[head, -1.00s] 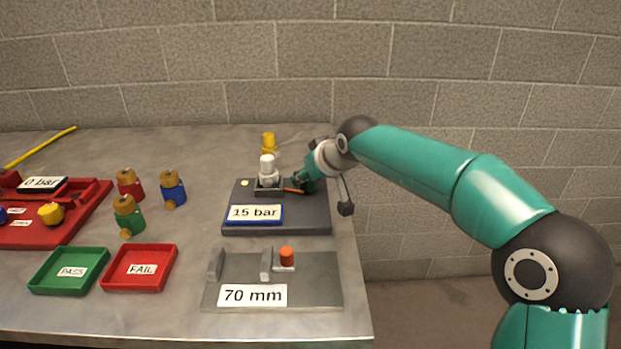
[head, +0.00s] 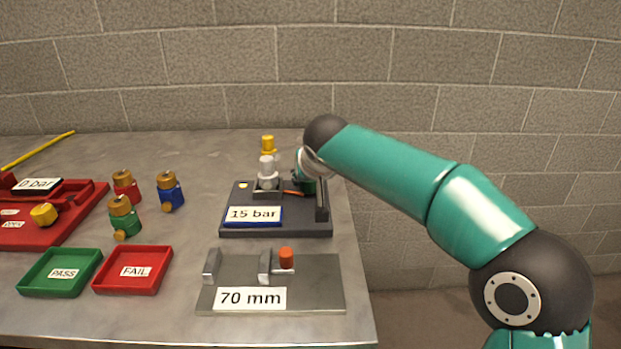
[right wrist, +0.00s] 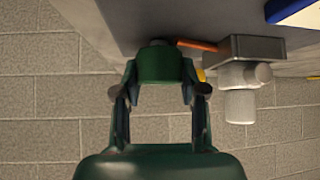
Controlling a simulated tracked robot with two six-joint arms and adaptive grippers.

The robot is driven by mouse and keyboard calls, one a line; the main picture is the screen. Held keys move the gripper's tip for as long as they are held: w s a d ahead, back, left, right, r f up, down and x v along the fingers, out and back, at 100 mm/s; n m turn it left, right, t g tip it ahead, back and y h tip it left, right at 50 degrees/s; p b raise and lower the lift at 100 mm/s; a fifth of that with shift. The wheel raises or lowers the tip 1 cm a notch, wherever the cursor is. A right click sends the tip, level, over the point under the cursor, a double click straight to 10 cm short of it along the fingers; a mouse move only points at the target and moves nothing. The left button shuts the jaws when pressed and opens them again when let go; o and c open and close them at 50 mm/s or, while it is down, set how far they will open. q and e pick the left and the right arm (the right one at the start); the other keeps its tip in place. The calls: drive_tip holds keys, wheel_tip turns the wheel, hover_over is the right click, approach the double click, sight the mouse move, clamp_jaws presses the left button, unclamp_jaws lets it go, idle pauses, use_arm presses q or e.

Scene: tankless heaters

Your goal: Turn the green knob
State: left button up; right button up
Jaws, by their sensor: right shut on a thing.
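The green knob (right wrist: 160,63) sits against the edge of the dark grey test stand (head: 275,233) labelled 15 bar. My right gripper (right wrist: 160,82) has its two fingers closed on the sides of the green knob in the right wrist view. In the head view my arm and wrist mostly cover the knob; a green part (head: 309,187) shows under the wrist. A white valve (head: 267,172) stands upright in the grey holder on the stand, with a thin orange rod (head: 293,193) between holder and knob. My left gripper is not in view.
A yellow-topped piece (head: 267,143) stands behind the white valve. A 70 mm gauge plate (head: 325,290) lies in front. Green (head: 35,290) and red (head: 105,287) trays and several brass-topped valves (head: 123,220) are to the left. A block wall is behind the table.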

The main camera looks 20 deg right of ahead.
drive_tip(key=o, duration=1.1)
drive_tip(key=shift+o, duration=0.2)
drive_tip(key=v, duration=1.2)
drive_tip(key=shift+a, duration=0.1)
